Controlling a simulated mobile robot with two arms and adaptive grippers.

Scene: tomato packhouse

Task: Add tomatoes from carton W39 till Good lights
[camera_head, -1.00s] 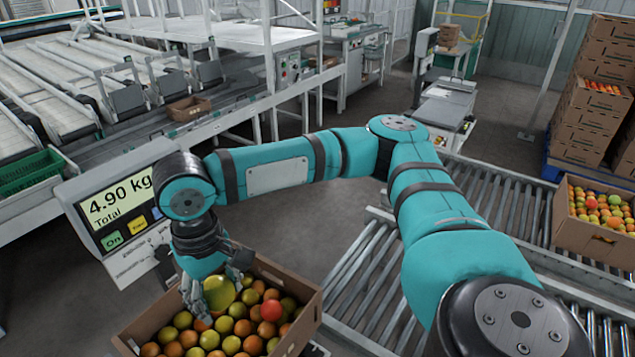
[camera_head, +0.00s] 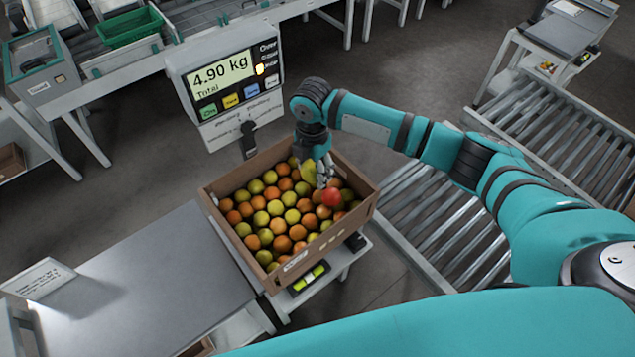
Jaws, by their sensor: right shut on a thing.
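An open cardboard carton (camera_head: 222,188) full of red, orange and yellow-green tomatoes stands on the scale under the display (camera_head: 221,80). The display reads 4.90 kg Total. My right gripper (camera_head: 318,172) is over the carton's far right part, shut on a yellow-green tomato (camera_head: 309,169) and pointing down. A bright red tomato (camera_head: 331,197) lies just below its fingers. I cannot read W39 on any carton here. My left gripper is not in view.
A grey table (camera_head: 140,290) with a small sign (camera_head: 38,278) stands left of the carton. Roller conveyors (camera_head: 425,225) run at the right. A green crate (camera_head: 130,27) sits on the far bench. Bare floor lies behind the scale.

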